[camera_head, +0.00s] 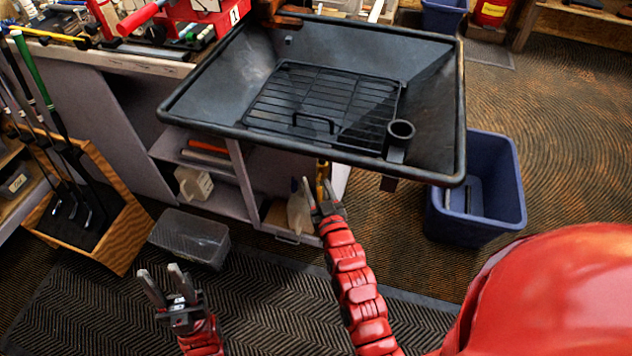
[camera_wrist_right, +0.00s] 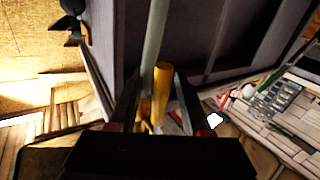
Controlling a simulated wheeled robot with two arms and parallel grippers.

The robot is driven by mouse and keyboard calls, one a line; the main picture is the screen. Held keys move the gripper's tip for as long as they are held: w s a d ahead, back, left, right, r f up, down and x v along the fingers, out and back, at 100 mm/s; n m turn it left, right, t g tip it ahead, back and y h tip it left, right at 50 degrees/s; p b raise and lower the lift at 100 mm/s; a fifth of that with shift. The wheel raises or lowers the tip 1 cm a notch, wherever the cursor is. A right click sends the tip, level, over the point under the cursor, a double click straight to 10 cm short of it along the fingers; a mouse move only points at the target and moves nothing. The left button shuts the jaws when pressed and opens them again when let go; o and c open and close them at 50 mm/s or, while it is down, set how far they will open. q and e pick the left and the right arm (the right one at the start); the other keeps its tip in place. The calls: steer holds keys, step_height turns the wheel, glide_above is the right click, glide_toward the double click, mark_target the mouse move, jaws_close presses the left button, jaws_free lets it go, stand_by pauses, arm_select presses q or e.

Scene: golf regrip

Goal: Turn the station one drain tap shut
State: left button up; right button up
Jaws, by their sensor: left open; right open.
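The drain tap shows as a yellow part (camera_head: 321,172) under the black basin (camera_head: 190,95), just behind my right gripper (camera_head: 316,184). In the right wrist view a yellow handle (camera_wrist_right: 162,88) stands beside a grey pipe (camera_wrist_right: 153,40), roughly in line with it. Both appear between the spread fingers of my right gripper (camera_wrist_right: 157,78). I cannot tell whether a finger touches the handle. The tap's lower part is hidden by my gripper. My left gripper (camera_head: 158,270) is open and empty, low over the floor mat at the left.
A red box marked 1 (camera_head: 205,14) sits on the bench behind the basin. A black rack (camera_head: 285,90) lies in the basin. A blue bin (camera_head: 505,180) stands to the right. A clear tub (camera_head: 190,238) and a wooden club stand (camera_head: 125,225) are at the left.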

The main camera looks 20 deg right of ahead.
steer(key=shift+w, duration=0.1)
jaws_close()
stand_by(1.4)
